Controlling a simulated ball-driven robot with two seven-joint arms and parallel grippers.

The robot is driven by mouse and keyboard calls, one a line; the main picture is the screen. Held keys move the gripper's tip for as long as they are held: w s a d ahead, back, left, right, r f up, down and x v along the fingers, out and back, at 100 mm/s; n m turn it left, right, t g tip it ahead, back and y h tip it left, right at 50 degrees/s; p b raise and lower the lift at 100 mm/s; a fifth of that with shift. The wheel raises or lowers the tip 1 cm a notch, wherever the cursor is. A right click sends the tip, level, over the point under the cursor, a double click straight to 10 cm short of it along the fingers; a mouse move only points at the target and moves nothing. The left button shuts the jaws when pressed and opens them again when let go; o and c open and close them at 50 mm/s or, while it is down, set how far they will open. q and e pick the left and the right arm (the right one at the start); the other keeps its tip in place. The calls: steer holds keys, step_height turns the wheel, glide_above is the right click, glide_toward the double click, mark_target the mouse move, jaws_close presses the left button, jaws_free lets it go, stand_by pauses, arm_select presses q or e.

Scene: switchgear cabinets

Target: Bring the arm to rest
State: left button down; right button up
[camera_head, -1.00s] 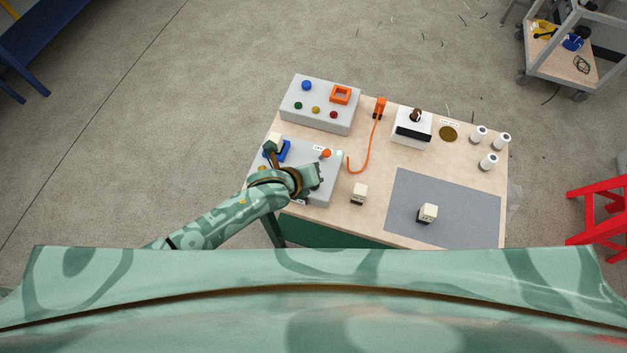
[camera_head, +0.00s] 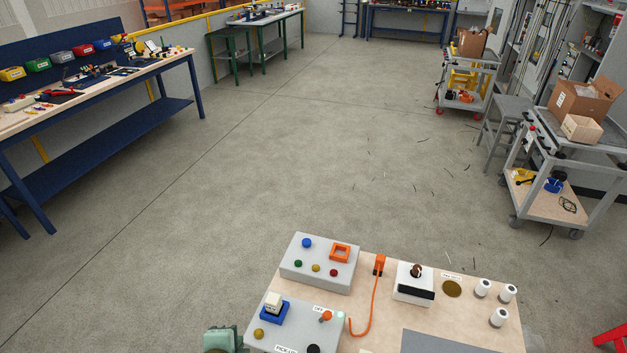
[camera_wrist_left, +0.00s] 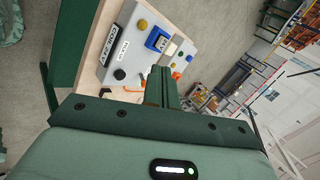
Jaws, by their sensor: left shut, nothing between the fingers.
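My left gripper (camera_wrist_left: 160,86) shows in the left wrist view as dark green fingers, shut with nothing between them. In that view it points past the front of the grey control box (camera_wrist_left: 118,70). In the head view only a green part of my left arm shows at the bottom edge, left of the grey control box (camera_head: 262,335). The rest of that arm is out of frame. My right gripper is in neither view.
The wooden worktable (camera_head: 375,300) also holds a second grey box (camera_head: 318,262) with buttons, an orange hook cable (camera_head: 372,300), a white device (camera_head: 414,285) and white cylinders (camera_head: 483,288). A cart (camera_head: 560,150) stands at the right. Open floor lies beyond the table.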

arm_select(q)
steer(key=s+a+r+n+y, duration=0.2)
steer(key=s+a+n, duration=0.1)
steer(key=a, duration=0.2)
steer(key=s+a+r+n+g+y, duration=0.1)
steer(key=s+a+r+n, duration=0.1)
steer(key=a+r+n, duration=0.15)
steer(key=s+a+r+n+y, duration=0.1)
steer(key=s+a+n+y, duration=0.15)
steer(key=a, duration=0.25)
steer(key=s+d+f+n+g+h+b, duration=0.15)
steer(key=f+b, duration=0.25)
steer(key=f, duration=0.9)
steer(key=s+d+f+g+h+b, duration=0.15)
steer(key=f+b, duration=0.25)
steer(key=f, duration=1)
steer(key=s+d+f+g+h+b, duration=0.1)
steer(key=s+f+b, duration=0.25)
steer(key=f, duration=0.95)
steer(key=s+f+n+g+h+b, duration=0.1)
steer(key=s+f+b, duration=0.8)
steer(key=s+f, duration=0.9)
step_height(320, 180, down, 5)
steer(key=shift+s+a+r+n+g, duration=0.15)
steer(key=shift+a+n+g, duration=0.1)
steer(key=shift+n+g, duration=0.65)
